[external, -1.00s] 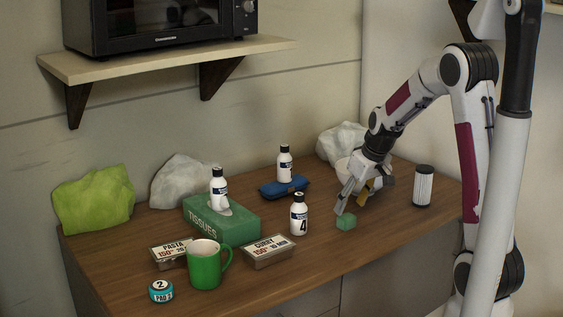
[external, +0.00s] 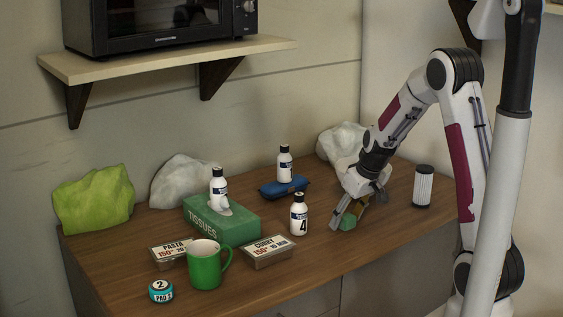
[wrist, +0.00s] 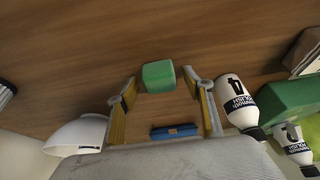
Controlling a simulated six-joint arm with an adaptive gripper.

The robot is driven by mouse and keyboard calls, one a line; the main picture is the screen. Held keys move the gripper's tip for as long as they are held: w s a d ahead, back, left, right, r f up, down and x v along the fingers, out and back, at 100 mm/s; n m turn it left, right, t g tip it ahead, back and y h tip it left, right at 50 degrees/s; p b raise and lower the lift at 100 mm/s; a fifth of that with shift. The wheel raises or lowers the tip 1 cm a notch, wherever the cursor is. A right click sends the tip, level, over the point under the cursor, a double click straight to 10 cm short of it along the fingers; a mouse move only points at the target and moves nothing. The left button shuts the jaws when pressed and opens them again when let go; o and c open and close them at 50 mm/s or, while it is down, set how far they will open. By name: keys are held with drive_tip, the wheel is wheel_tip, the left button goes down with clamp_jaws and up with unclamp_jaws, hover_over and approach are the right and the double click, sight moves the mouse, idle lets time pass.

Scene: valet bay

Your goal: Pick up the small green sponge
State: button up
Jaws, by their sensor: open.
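The small green sponge (external: 348,223) lies on the wooden table near its front right, partly hidden by my gripper in the external view. In the wrist view the sponge (wrist: 158,76) is a green block lying ahead of and between the fingertips. My gripper (external: 346,218) is low over the table at the sponge, pointing down. In the wrist view my gripper (wrist: 160,82) is open, with its yellow-lined fingers spread wider than the sponge and nothing held. I cannot tell whether a finger touches the sponge.
A white bottle marked 4 (external: 299,214) stands close left of my gripper. A black-and-white cylinder (external: 422,187) stands to the right. A white bowl (wrist: 76,136) shows in the wrist view. The tabletop front right is clear.

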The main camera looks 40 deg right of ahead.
sight(347, 216)
idle(0.5)
drive_tip(key=c, duration=0.9)
drive_tip(key=shift+r, duration=5)
